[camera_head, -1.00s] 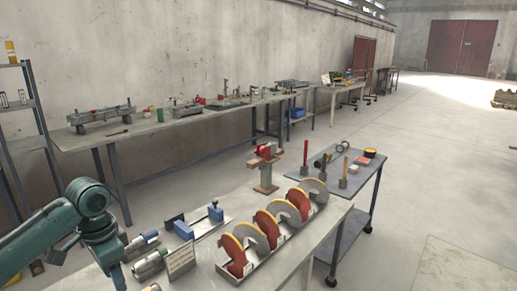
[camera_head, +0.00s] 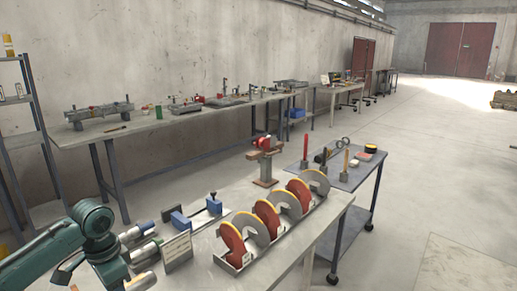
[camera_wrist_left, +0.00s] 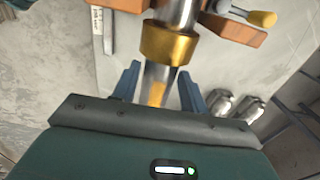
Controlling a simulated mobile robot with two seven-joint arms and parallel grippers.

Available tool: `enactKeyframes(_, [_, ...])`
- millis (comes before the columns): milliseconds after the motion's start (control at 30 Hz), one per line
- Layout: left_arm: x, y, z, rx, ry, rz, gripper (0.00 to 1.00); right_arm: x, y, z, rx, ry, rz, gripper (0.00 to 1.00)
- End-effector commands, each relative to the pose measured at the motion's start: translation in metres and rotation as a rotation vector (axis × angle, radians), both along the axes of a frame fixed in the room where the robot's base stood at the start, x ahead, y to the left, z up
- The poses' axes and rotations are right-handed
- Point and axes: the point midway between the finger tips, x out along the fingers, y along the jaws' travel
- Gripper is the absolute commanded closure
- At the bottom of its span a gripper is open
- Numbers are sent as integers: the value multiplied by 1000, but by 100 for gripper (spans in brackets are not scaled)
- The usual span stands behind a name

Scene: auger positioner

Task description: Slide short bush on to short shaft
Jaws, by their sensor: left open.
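In the left wrist view a gold-coloured collar (camera_wrist_left: 167,45), which looks like the short bush, sits around a bright steel shaft (camera_wrist_left: 178,12). A narrower steel end with a gold patch (camera_wrist_left: 158,88) continues below the collar, between my blue fingers. My left gripper (camera_wrist_left: 159,72) is open, with one finger on each side of this end; I cannot tell if either touches it. An orange-brown bracket (camera_wrist_left: 236,30) stands on both sides of the shaft. In the head view my left arm enters at the lower left; its fingertips are not clear there. My right gripper is not in view.
In the wrist view two steel cylinders (camera_wrist_left: 219,101) lie to the right. In the head view a sign (camera_head: 176,252), blue blocks (camera_head: 181,222) and a rack of red and grey discs (camera_head: 233,243) stand on the near bench. A cart (camera_head: 350,182) with tools stands beyond.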

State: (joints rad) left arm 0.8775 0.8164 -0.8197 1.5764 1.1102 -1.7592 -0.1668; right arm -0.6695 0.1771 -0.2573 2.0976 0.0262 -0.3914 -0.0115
Motion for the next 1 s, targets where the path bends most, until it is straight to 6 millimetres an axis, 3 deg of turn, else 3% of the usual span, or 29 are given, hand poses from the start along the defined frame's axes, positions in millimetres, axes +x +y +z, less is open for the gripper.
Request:
enactKeyframes(500, [0, 0, -7, 0, 0, 0, 56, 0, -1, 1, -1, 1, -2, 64])
enactKeyframes(1000, [-15, 13, -6, 1, 2, 0, 56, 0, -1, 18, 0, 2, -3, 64])
